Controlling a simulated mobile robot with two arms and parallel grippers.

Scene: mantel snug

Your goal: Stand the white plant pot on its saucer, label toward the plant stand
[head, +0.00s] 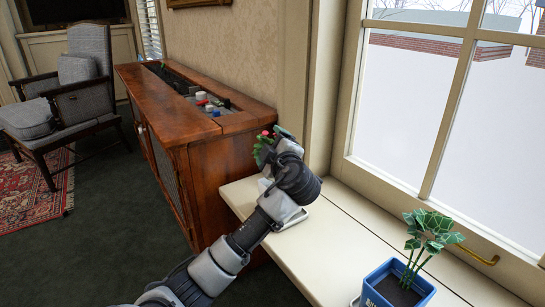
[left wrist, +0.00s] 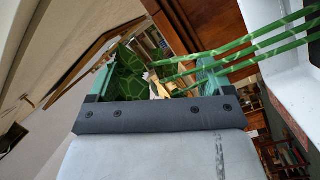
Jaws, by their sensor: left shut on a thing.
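My left gripper (head: 279,140) is above the window sill at its far end. Green leaves with a pink-red flower (head: 262,150) show just beyond the gripper. In the left wrist view, green stems (left wrist: 255,45) run from the right to leaves between the two teal fingers of the gripper (left wrist: 155,80). I cannot see a label. My right gripper is not in view.
The window is to the right. A wooden cabinet (head: 210,160) with small items in its top adjoins the sill. A grey armchair (head: 75,85) stands far left.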

